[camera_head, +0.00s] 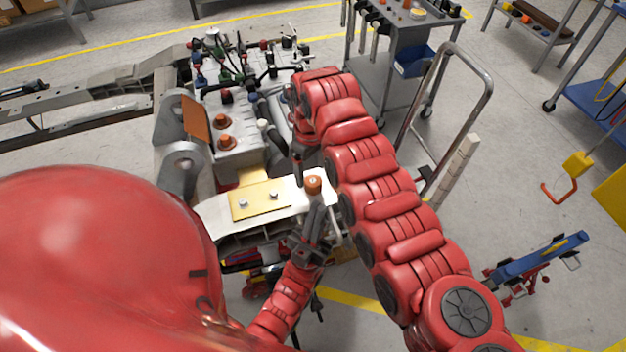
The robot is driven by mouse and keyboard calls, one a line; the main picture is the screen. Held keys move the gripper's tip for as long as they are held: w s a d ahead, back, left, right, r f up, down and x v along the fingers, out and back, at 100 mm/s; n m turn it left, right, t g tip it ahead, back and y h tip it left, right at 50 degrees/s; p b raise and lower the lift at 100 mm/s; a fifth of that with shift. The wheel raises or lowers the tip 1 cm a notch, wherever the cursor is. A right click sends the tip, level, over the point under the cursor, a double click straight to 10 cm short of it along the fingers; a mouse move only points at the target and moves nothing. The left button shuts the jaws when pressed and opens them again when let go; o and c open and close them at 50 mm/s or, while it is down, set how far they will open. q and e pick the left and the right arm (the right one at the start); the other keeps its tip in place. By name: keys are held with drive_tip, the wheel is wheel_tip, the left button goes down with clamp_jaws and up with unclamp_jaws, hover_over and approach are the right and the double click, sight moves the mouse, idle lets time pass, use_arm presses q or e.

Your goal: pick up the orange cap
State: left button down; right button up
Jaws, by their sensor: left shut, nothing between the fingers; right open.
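An orange cap (313,184) stands at the right end of the pale plate (215,211) on the chassis fixture. My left gripper (316,208) is shut with nothing held, its tips just below the cap in the picture; I cannot tell whether they touch it. My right gripper (298,172) points down close to the left of the cap, open, its fingers small and partly hidden by my wrist. Two more orange caps, an upper one (221,121) and a lower one (227,142), sit on the grey block at the left.
A yellow plate with bolts (247,207) lies on the pale plate. Fittings and valves (225,70) crowd the fixture behind. A grey cart (398,50) and a metal handle frame (487,80) stand to the right. A blue stand (540,255) is at lower right.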

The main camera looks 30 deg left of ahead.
sight(313, 181)
drive_tip(key=f+p, duration=0.1)
drive_tip(key=f, duration=0.2)
drive_tip(key=shift+d+f+p, duration=0.3)
drive_tip(key=shift+d+p, duration=0.05)
drive_tip(key=shift+p, duration=0.05)
drive_tip(key=shift+w+f, duration=0.1)
drive_tip(key=shift+f, duration=0.5)
clamp_jaws()
